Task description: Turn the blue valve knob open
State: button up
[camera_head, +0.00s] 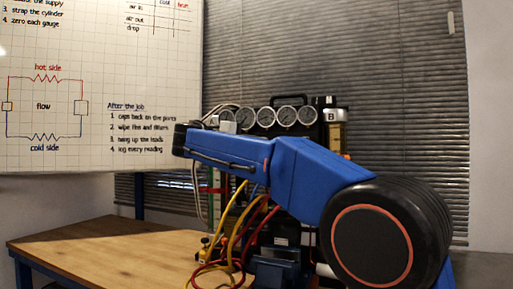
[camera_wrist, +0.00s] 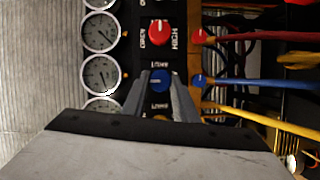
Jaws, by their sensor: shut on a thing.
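The blue valve knob (camera_wrist: 160,79) shows in the wrist view on the dark panel, just below the large red knob. My gripper (camera_wrist: 160,84) has one finger on each side of it and is shut on it. Part of the knob's lower side and the panel around it are covered by the fingers and gripper body. In the head view my blue arm reaches across the rig, and it hides both the gripper and the blue knob.
The red knob (camera_wrist: 159,33) sits close to the fingertips. Round gauges (camera_wrist: 100,32) line the left side. Red, blue and yellow hoses (camera_wrist: 255,83) run off to the right. In the head view, hoses hang over the wooden bench (camera_head: 90,255); its left part is clear.

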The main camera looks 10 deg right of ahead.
jog(key=o, duration=1.1)
jog(key=shift+c, duration=0.2)
jog(key=shift+a, duration=0.1)
jog(key=f+v, duration=0.1)
jog(key=v, duration=1.6)
jog(key=shift+r, duration=0.5)
jog(key=shift+a, duration=0.15)
